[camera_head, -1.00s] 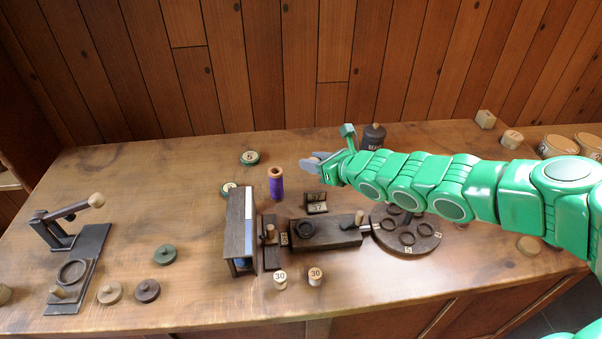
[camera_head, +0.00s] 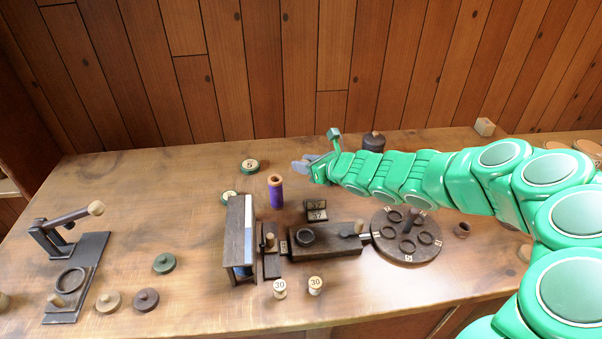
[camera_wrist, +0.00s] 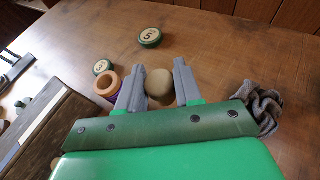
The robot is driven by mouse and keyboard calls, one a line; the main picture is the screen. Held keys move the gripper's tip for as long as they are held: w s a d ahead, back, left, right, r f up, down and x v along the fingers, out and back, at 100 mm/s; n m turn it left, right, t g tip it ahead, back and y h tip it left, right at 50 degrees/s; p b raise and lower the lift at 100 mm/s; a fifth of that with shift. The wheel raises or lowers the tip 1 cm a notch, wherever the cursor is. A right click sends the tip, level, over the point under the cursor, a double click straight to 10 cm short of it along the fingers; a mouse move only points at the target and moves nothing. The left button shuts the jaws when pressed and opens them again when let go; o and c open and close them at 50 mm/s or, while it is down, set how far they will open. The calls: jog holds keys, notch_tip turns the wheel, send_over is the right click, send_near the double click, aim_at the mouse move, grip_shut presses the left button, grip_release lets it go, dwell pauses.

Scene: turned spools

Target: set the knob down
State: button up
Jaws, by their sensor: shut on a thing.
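My gripper (camera_head: 303,166) is over the back middle of the table, right of and behind the purple spool (camera_head: 275,192). In the wrist view my gripper (camera_wrist: 158,84) has its grey fingers on either side of a rounded tan wooden knob (camera_wrist: 160,86) and is shut on it. The knob's underside is hidden, so I cannot tell whether it touches the table. In the head view I cannot make the knob out.
Green-rimmed discs (camera_head: 250,166) lie left of my gripper. In front stand a dark upright rack (camera_head: 236,235), a small double number block (camera_head: 316,210), a dark slide fixture (camera_head: 330,240) and a round holder (camera_head: 408,250). A crumpled grey cloth (camera_wrist: 262,108) is close on the right in the wrist view.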

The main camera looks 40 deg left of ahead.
send_over(301, 180)
jog(key=f, duration=0.6)
jog(key=shift+s+d+f, duration=0.2)
jog(key=shift+s+d, duration=0.05)
jog(key=shift+d, duration=0.05)
jog(key=shift+w+a+f, duration=0.1)
jog(key=shift+a+f, duration=0.05)
jog(key=shift+f, duration=1.7)
jog(key=shift+a+f, duration=0.1)
jog(key=o, duration=1)
